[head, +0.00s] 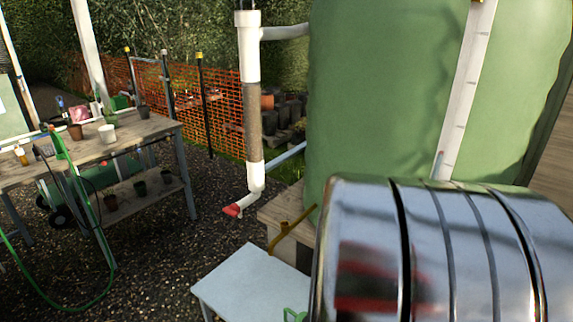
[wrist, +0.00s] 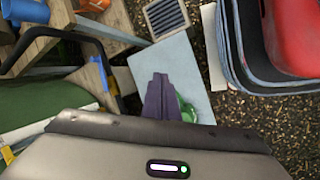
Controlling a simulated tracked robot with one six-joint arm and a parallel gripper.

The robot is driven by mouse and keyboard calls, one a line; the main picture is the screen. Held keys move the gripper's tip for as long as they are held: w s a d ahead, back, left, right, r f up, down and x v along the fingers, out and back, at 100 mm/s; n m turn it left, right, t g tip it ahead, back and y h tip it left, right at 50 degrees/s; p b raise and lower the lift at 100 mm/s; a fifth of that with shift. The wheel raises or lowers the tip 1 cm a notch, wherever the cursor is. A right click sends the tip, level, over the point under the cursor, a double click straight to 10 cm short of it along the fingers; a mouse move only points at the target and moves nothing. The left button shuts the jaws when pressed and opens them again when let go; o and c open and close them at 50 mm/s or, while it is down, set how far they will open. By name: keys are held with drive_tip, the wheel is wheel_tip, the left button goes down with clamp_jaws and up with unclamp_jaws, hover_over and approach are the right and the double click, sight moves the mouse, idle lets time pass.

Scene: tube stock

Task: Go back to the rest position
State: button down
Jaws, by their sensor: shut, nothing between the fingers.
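My gripper (wrist: 160,78) shows in the wrist view as two dark purple fingers pressed together, with nothing between them. It points over a pale blue-grey low table top (wrist: 182,55). A green object (wrist: 187,110) shows partly behind the fingers on that table top; its shape is mostly hidden. In the head view the gripper is not visible. The low table top (head: 250,285) shows at the bottom there, with a bit of a green object (head: 295,315) at its edge.
A large green tank (head: 380,100) stands behind, beside a white downpipe (head: 247,60) with a red end. A wooden bench (head: 110,140) with pots stands left. A shiny banded cylinder fills the lower right. A red item in a dark tub (wrist: 262,85) lies right in the wrist view.

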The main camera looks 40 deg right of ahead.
drive_tip(key=w+a+r+t, duration=0.3)
drive_tip(key=w+a+r, duration=0.1)
drive_tip(key=w+a, duration=0.5)
drive_tip(key=w+a+r+n+t+y, duration=0.1)
drive_tip(key=w+a+r+t, duration=0.1)
drive_tip(key=a, duration=0.5)
drive_tip(key=w+a+r+n+t+y, duration=0.1)
drive_tip(key=w+a+r+n+t, duration=0.1)
drive_tip(key=a+r, duration=0.3)
drive_tip(key=w+a+r+n+t+y, duration=0.1)
drive_tip(key=w+a+r+t, duration=0.1)
drive_tip(key=a, duration=0.9)
wheel_tip(320, 180, up, 2)
drive_tip(key=shift+w+a+r+t, duration=0.2)
drive_tip(key=shift+w+t, duration=0.1)
drive_tip(key=shift+w, duration=0.5)
